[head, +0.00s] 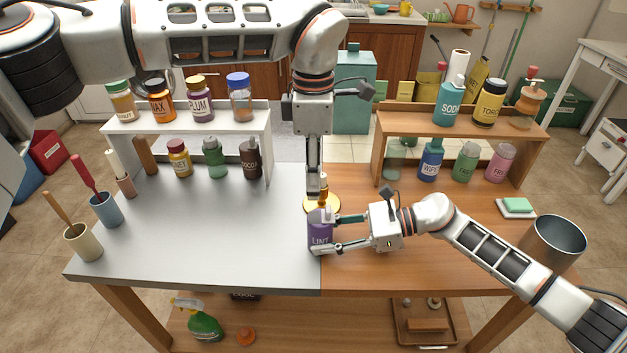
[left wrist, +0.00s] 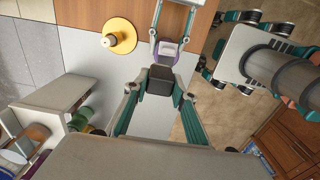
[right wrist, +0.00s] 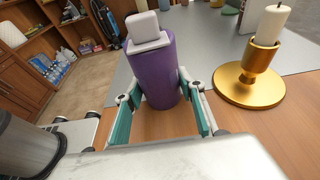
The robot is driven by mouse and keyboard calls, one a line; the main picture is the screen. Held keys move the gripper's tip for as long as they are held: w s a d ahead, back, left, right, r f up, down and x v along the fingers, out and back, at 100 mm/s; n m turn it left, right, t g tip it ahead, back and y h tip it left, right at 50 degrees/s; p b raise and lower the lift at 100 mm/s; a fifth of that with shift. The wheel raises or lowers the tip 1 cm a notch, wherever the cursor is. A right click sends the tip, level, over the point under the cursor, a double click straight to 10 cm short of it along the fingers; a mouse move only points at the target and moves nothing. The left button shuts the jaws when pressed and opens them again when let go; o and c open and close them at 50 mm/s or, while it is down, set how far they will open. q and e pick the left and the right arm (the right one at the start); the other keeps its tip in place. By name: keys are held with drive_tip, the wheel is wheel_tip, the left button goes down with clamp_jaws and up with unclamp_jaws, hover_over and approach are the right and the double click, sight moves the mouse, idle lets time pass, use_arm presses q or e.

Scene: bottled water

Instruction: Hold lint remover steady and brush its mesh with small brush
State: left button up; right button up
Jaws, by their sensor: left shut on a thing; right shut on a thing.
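The purple lint remover (head: 319,232), labelled LINT, stands upright at the seam of the tabletop. My right gripper (head: 326,233) is shut on its sides. In the right wrist view the lint remover (right wrist: 157,70) stands between the fingers, with a pale plate and block on top. My left gripper (head: 314,190) points down from above, just behind the lint remover. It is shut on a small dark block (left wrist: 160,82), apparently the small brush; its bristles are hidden. In the left wrist view the lint remover's pale top (left wrist: 168,47) shows just beyond that block.
A brass candle holder (right wrist: 248,85) with a candle stands close behind the lint remover. Shelves with bottles (head: 200,128) stand at the back left and back right. Pots with handles (head: 105,210) stand at the left edge. The grey front left is clear.

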drive_tip(key=o, duration=1.1)
drive_tip(key=shift+d, duration=0.1)
drive_tip(key=v, duration=1.1)
drive_tip(key=shift+d+r, duration=0.1)
drive_tip(key=shift+d, duration=0.3)
